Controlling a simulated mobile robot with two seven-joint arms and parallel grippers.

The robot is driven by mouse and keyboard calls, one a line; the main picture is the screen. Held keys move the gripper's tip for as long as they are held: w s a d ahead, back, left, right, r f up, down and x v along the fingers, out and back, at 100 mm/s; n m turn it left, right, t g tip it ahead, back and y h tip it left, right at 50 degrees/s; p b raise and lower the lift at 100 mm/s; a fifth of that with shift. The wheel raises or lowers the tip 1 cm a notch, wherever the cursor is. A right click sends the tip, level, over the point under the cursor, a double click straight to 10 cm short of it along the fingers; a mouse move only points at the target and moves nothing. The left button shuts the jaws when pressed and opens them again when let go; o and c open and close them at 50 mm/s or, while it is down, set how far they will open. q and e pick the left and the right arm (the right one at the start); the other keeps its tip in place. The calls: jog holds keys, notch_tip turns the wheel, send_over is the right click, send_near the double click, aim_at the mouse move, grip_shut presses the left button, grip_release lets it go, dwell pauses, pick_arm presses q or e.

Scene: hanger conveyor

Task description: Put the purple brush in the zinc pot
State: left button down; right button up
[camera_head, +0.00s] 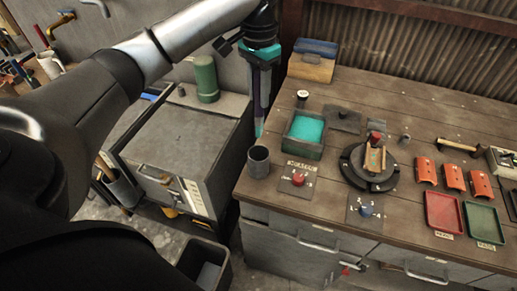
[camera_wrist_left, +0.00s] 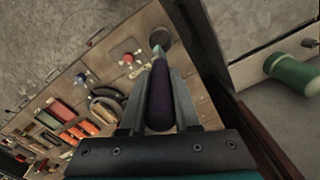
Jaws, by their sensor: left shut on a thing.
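My left gripper (camera_head: 261,88) is shut on the purple brush (camera_head: 257,108) and holds it upright, with its pale teal tip pointing down. In the left wrist view the purple handle (camera_wrist_left: 159,98) lies between the two fingers (camera_wrist_left: 160,80). The zinc pot (camera_head: 259,168) is a grey cup at the left edge of the workbench, just below the brush tip in the head view. The pot also shows in the left wrist view (camera_wrist_left: 165,42), by the brush tip, which overlaps its near part. The exact height of the tip over the rim is hard to tell. My right gripper is not in view.
A teal-filled tray (camera_head: 304,148) stands behind and right of the pot, and a panel with a red knob (camera_head: 297,182) is at its right. A round black fixture (camera_head: 369,180) sits further right. A grey cabinet (camera_head: 178,140) with a green canister (camera_head: 206,78) stands left of the bench.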

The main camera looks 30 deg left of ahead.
pick_arm(q)
notch_tip(320, 180, down, 12)
jog(key=shift+f, duration=0.1)
notch_tip(320, 180, down, 4)
jog(key=shift+r+p, duration=0.2)
jog(key=shift+p, duration=0.2)
jog(key=shift+f, duration=0.1)
jog(key=c, duration=0.6)
grip_release()
jog(key=shift+c, duration=0.2)
jog(key=b, duration=0.1)
send_near(259, 131)
jog(key=shift+w+a, duration=0.3)
